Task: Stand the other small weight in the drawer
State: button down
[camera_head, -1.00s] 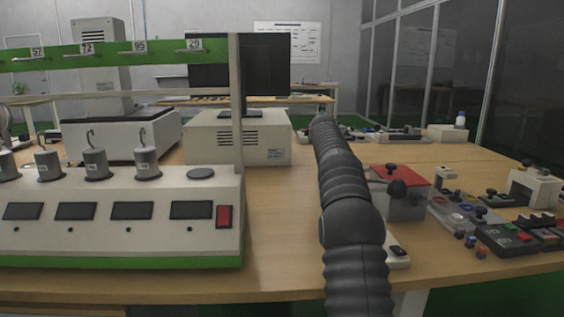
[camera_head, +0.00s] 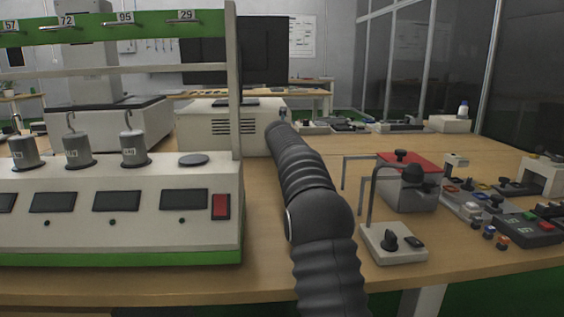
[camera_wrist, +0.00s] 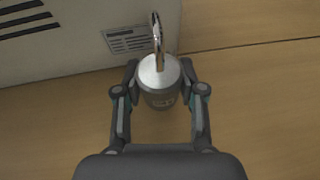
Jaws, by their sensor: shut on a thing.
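In the wrist view my gripper (camera_wrist: 160,92) is shut on a small grey weight (camera_wrist: 161,98) with a metal hook on top. The weight is upright between the two fingers, above the wooden table and close to the side of a pale box with vents. In the head view my dark arm reaches forward over the table and hides the gripper and the held weight. Several similar hooked weights (camera_head: 134,149) stand on the white and green test station at the left. I cannot make out a drawer in either view.
The test station (camera_head: 212,250) fills the left front, with an empty round pad (camera_head: 194,160) at its right end. The vented box (camera_head: 196,130) stands behind it. At the right are a lamp-like device (camera_head: 393,243), a red-topped box (camera_head: 408,190) and several control units.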

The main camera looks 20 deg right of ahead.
jog(key=shift+a+f, duration=0.2)
jog(key=shift+a, duration=0.05)
jog(key=shift+f+b, duration=1)
jog(key=shift+f, duration=0.8)
jog(key=shift+f, duration=0.1)
jog(key=c, duration=0.7)
grip_release()
jog(key=shift+f, duration=0.1)
jog(key=shift+s, duration=0.1)
jog(key=b+v, duration=0.1)
jog(key=v, duration=1.1)
